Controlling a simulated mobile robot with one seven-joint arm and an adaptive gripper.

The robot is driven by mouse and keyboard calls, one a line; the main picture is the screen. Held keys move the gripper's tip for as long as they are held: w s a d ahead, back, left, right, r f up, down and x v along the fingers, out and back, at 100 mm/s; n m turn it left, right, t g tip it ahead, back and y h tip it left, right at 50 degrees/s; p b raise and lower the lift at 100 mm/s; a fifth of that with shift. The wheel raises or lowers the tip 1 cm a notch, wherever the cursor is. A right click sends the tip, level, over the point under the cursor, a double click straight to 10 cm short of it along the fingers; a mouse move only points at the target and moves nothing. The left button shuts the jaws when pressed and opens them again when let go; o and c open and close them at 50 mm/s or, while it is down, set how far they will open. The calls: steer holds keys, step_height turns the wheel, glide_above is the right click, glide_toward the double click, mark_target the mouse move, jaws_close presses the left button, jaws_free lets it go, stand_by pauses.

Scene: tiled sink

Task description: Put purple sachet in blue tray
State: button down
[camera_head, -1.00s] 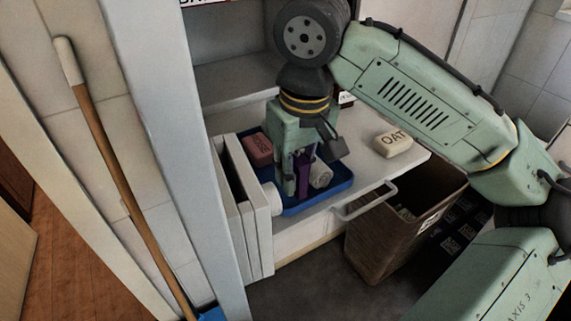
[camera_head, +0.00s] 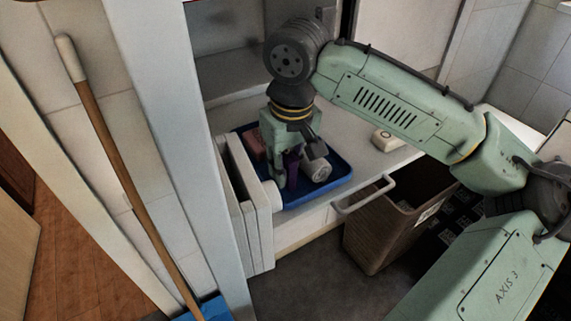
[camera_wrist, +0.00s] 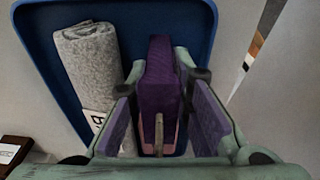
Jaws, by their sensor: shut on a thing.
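The purple sachet (camera_wrist: 161,75) stands upright between the fingers of my gripper (camera_wrist: 161,95) in the wrist view. In the head view only a dark purple strip (camera_head: 292,160) of it shows between the fingers. My gripper (camera_head: 285,180) points down over the left part of the blue tray (camera_head: 334,184), shut on the sachet. The tray also shows behind the sachet in the wrist view (camera_wrist: 215,30). Whether the sachet touches the tray floor is hidden.
A grey roll (camera_head: 317,169) lies in the tray right beside my gripper; it also shows in the wrist view (camera_wrist: 88,65). A pinkish-red block (camera_head: 253,146) is at the tray's back left. A pale soap bar (camera_head: 388,138) lies right of the tray. A brown bin (camera_head: 390,230) stands below.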

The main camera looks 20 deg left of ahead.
mark_target(290, 158)
steer(key=c, duration=1.7)
jaws_free()
steer(key=r, duration=0.8)
steer(key=s+d+r+b, duration=0.1)
steer(key=r, duration=0.3)
steer(key=shift+r, duration=0.15)
